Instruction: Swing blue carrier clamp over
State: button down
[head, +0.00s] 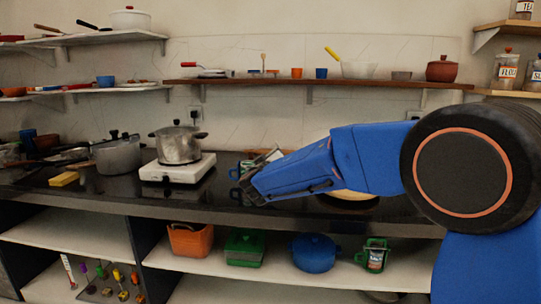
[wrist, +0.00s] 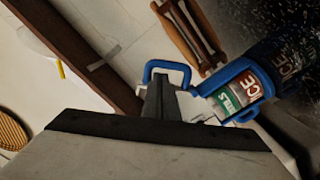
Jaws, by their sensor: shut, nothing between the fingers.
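The blue carrier (wrist: 236,74) is at the upper right of the wrist view, holding a can (wrist: 254,85) with a red-brown and green label. A blue loop handle (wrist: 167,66) stands left of it, right at my fingertips. A pale metal piece (wrist: 196,107) shows between the loop and the carrier. My gripper (wrist: 165,84) is shut and empty, its dark fingers overlapping the loop; I cannot tell if they touch it. In the head view my gripper (head: 246,190) is low over the counter, and bits of the blue carrier (head: 235,173) show just left of it; the rest is hidden.
A steel pot (head: 178,146) stands on a white stove (head: 160,173) left of my gripper on the dark counter (head: 130,195). A round pale item (head: 355,196) lies partly behind my arm. A wooden wall shelf (head: 225,83) runs above. A green carrier (head: 375,254) stands below.

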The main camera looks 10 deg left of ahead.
jog(key=shift+d+f+m, duration=0.2)
jog(key=shift+f+m, duration=0.75)
jog(key=shift+m, duration=0.05)
jog(key=shift+d+f+m, duration=0.2)
jog(key=shift+f+m, duration=0.7)
jog(key=shift+m, duration=0.1)
jog(key=shift+f, duration=0.15)
jog(key=shift+s, duration=0.1)
